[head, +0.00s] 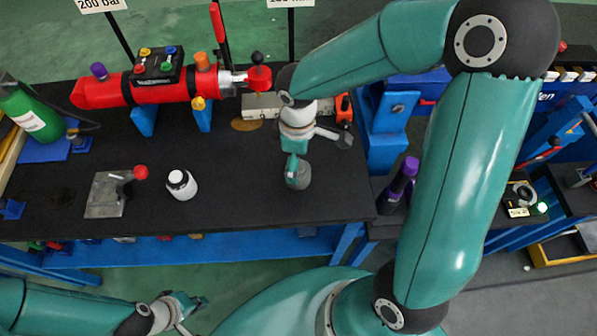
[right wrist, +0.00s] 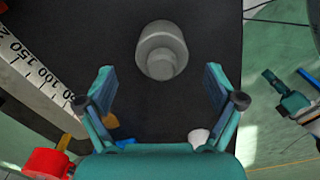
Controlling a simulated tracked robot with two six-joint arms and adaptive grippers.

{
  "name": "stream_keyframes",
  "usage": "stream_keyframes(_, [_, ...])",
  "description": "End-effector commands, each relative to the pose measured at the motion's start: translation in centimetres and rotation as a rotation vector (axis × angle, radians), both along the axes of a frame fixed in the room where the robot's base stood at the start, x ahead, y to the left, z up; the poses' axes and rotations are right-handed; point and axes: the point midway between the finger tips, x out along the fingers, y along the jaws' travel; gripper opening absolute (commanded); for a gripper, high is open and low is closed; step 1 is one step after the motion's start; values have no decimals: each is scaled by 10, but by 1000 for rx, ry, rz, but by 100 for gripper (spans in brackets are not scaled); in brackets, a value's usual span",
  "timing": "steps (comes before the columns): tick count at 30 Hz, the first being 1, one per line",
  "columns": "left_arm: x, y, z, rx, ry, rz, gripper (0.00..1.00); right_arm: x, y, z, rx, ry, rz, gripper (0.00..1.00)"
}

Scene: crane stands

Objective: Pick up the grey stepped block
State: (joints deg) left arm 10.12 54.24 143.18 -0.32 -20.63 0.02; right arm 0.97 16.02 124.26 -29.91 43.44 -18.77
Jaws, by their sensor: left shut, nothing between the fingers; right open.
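The grey stepped block (head: 299,180) stands on the dark bench top near its front right part. In the right wrist view the block (right wrist: 161,50) shows as a wide round body with a narrower step. My right gripper (head: 292,160) is above the block and partly covers it in the head view. In the right wrist view my right gripper (right wrist: 158,80) is open and empty; the block lies beyond the fingertips, roughly centred between them. My left gripper (head: 192,304) is shut and empty, low at the bottom left, in front of the bench.
A red cylinder (head: 150,84) lies at the back. A purple-topped dark bottle (head: 399,184) stands to the right.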

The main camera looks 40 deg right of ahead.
Motion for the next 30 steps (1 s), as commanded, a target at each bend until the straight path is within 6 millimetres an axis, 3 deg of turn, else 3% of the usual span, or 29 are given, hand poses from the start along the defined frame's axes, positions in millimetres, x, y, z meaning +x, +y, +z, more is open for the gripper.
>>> stream_keyframes(12, [0, 0, 2, 0, 0, 0, 0, -5, 0, -48, 0, 4, 1, 92])
stream_keyframes(21, [0, 0, 2, 0, 0, 0, 0, -4, 1, -52, 1, -1, 1, 92])
stream_keyframes(30, [0, 0, 2, 0, 0, 0, 0, -3, 1, -52, 1, -1, 1, 44])
